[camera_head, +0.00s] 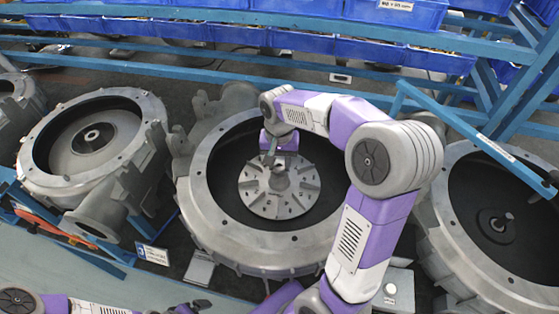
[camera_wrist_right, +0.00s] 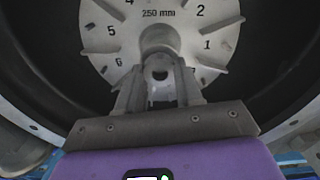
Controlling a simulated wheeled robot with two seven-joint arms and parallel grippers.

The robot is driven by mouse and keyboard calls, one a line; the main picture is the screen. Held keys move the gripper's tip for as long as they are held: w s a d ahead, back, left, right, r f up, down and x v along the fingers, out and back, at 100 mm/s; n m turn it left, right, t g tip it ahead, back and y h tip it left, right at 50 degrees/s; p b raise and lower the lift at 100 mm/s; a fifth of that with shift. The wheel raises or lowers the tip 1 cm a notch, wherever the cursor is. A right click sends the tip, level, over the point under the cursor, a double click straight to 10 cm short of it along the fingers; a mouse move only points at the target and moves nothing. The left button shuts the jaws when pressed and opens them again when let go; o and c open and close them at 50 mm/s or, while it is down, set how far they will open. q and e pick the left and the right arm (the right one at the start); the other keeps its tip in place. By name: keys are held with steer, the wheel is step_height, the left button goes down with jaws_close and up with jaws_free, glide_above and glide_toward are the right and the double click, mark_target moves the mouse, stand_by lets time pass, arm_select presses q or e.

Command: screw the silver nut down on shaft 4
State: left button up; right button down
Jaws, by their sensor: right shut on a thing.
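The silver nut (camera_wrist_right: 160,73) is between the fingertips of my right gripper (camera_wrist_right: 160,88) in the right wrist view, largely hidden by the fingers. The gripper is shut on it, close to the central hub of a silver finned impeller (camera_wrist_right: 120,45) marked "250 mm". In the head view my right gripper (camera_head: 270,158) reaches down to the middle of the impeller (camera_head: 257,198), inside the central round housing (camera_head: 200,205). The shaft under the nut is hidden, and I cannot tell how far the nut is on it. My left gripper is out of view.
Another at right holds a bare shaft (camera_head: 503,220). Blue rails (camera_head: 250,65) and blue bins (camera_head: 400,12) run along the back. A small plate with a white knob (camera_head: 391,290) lies at the front.

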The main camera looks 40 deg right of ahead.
steer(key=m, duration=0.4)
steer(key=shift+a, duration=0.2)
steer(key=m, duration=0.3)
steer(key=shift+f+m, duration=0.1)
steer(key=shift+m, duration=0.2)
steer(key=c, duration=1.1)
jaws_free()
steer(key=shift+o, duration=0.4)
steer(key=shift+a, duration=0.1)
